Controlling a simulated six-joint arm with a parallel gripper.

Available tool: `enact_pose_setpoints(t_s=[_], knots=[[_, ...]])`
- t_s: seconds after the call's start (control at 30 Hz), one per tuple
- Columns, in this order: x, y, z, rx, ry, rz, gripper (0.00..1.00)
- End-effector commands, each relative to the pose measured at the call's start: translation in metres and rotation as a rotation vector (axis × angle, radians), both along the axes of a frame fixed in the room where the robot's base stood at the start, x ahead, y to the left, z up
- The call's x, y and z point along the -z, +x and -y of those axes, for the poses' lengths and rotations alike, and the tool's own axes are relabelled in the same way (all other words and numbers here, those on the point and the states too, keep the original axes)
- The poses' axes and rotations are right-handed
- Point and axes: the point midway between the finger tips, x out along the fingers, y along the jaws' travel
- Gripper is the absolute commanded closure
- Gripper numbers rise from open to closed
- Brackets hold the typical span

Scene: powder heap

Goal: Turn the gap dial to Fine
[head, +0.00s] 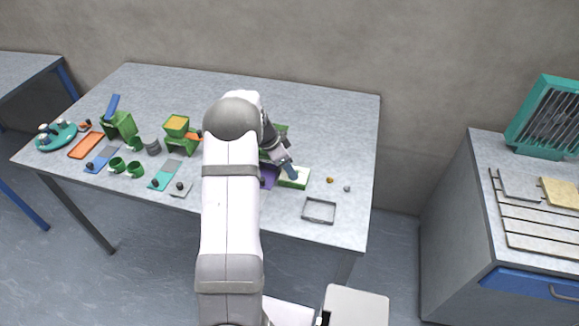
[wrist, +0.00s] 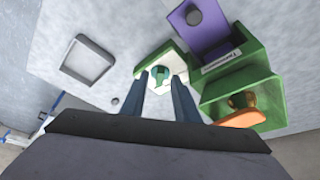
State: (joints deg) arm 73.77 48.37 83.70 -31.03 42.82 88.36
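A low green block with a white top face (head: 295,180) sits on the right part of the table. In the wrist view a small teal knob (wrist: 160,73), which looks like the dial, stands on that white face (wrist: 167,57). My gripper (head: 288,171) is directly over the block, pointing down. In the wrist view its two blue-grey fingers (wrist: 162,80) are apart, with the knob showing between their tips. I cannot tell whether the fingers touch it. Any dial markings are too small to read.
A purple slide with a knob (wrist: 202,36) and a green housing with an orange lever (wrist: 238,119) lie beside the block. A grey square frame (head: 319,210) is at front right. Green cups (head: 126,168) and a hopper (head: 177,125) stand to the left. My arm hides the table's middle.

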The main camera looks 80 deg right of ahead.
Motion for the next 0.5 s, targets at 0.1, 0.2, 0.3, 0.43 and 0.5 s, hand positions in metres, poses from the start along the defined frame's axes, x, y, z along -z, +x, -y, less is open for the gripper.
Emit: enact_pose_setpoints(t_s=[0.1,0.2,0.3,0.43,0.5], knots=[[0.0041,-0.0017,0.0012,0.001,0.0,0.0,0.72],[0.0056,-0.0019,0.0016,0.001,0.0,0.0,0.72],[0.0058,-0.0018,0.0015,0.0,0.0,0.0,0.72],[0.0058,-0.0017,0.0015,0.0,0.0,0.0,0.81],[0.0057,-0.0017,0.0014,0.0,0.0,0.0,0.98]])
